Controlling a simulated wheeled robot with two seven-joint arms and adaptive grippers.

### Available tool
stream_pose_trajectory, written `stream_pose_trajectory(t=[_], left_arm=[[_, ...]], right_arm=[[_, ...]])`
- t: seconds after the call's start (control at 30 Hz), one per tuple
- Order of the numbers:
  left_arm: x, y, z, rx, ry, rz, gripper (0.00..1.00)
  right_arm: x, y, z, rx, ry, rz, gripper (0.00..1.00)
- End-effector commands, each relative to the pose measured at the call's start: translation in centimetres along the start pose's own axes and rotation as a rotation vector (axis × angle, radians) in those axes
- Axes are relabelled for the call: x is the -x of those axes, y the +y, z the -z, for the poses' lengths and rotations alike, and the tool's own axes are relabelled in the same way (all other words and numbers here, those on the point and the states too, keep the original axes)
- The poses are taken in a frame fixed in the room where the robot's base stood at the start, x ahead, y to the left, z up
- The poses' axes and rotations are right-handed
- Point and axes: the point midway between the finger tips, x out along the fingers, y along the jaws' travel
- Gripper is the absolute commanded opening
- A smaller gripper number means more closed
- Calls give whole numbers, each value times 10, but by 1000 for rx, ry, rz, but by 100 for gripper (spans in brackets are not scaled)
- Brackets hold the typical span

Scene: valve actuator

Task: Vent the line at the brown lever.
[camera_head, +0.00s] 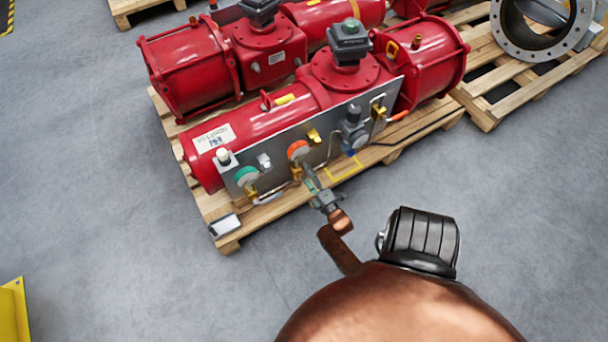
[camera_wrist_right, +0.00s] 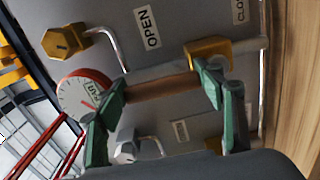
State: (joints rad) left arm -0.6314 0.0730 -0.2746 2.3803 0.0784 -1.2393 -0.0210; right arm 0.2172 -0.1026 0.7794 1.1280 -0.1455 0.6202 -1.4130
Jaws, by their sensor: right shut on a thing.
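The brown lever (camera_wrist_right: 162,89) shows in the right wrist view in front of a grey panel. It runs across from one green finger to the other, beside a brass valve body (camera_wrist_right: 207,52). My right gripper (camera_wrist_right: 160,92) is shut on the lever, with one finger near each visible end. In the head view my right gripper (camera_head: 313,185) is at the panel's lower edge, below the red-rimmed gauge (camera_head: 298,149). There the gripper hides the lever. The same gauge (camera_wrist_right: 80,93) is left of the lever in the wrist view. My left gripper is not in view.
The panel (camera_head: 283,144) is on the front of a red actuator (camera_head: 275,110) on a wooden pallet (camera_head: 228,206). A green-rimmed gauge (camera_head: 246,175) is to the left, a regulator (camera_head: 353,130) to the right. A sign reading OPEN (camera_wrist_right: 147,28) is above the lever.

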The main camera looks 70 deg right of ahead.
Motion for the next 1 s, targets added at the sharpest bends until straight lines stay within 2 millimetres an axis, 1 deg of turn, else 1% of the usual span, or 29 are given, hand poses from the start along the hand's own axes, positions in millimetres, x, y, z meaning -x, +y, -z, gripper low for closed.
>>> stream_pose_trajectory(t=[0.03, 0.13, 0.17, 0.4, 0.77, 0.87, 1.0], left_arm=[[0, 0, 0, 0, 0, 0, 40], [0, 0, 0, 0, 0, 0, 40], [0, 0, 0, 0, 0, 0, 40], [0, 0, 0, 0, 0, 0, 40], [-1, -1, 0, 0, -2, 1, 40], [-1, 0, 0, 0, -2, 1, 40], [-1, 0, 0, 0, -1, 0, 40]], right_arm=[[-6, 5, 6, -3, 9, -10, 19], [-6, 5, 7, -3, 10, -10, 19], [-6, 5, 7, -3, 10, -10, 64], [-4, 4, 5, -4, 7, -7, 80], [2, 0, 0, -3, 0, -1, 80], [12, 0, -1, -2, -1, 0, 80], [33, 0, -1, -2, -1, -1, 80]])
